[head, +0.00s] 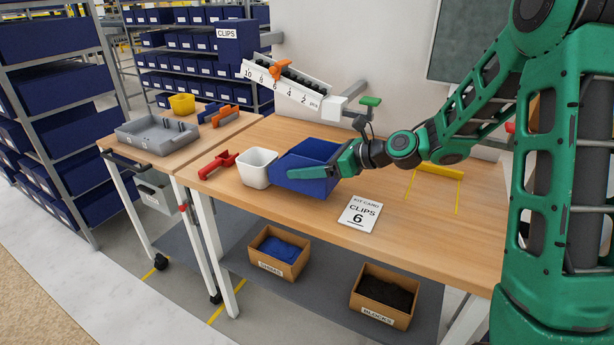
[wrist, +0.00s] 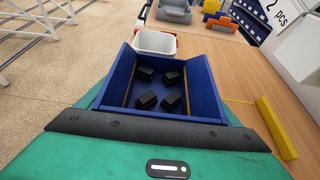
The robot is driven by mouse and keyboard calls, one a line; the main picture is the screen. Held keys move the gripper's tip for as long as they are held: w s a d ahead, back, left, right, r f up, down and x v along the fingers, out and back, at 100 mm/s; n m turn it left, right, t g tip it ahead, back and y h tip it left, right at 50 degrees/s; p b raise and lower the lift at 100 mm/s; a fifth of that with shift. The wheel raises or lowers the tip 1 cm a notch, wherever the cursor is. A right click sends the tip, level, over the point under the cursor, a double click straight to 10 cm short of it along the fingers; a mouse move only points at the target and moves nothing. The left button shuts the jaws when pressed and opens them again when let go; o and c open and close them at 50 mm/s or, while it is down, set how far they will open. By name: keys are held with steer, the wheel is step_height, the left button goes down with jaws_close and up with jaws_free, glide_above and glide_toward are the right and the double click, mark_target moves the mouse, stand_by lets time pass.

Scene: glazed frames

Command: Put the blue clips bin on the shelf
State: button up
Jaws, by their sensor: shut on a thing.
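The blue clips bin (head: 306,181) is at the middle of the workbench, right of a white bin. In the wrist view, the blue bin (wrist: 205,92) is upright with several black clips (wrist: 147,100) inside. My gripper (head: 318,170) is shut on the blue bin. One green finger shows along its near side in the head view; the other is hidden behind it. I cannot tell whether the bin touches the bench. The shelf rack (head: 190,42) stands at the back left, with rows of blue bins and a CLIPS sign (head: 228,33).
The white bin (head: 257,168) and red scoop (head: 222,163) are left of the blue bin. A kit card reading CLIPS 6 (head: 360,213) lies in front. A numbered beam (head: 287,80) overhangs behind. A side table holds a grey tray (head: 157,133).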

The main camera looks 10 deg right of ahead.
steer(key=shift+f, duration=1.75)
steer(key=shift+f, duration=0.15)
steer(key=o, duration=1.2)
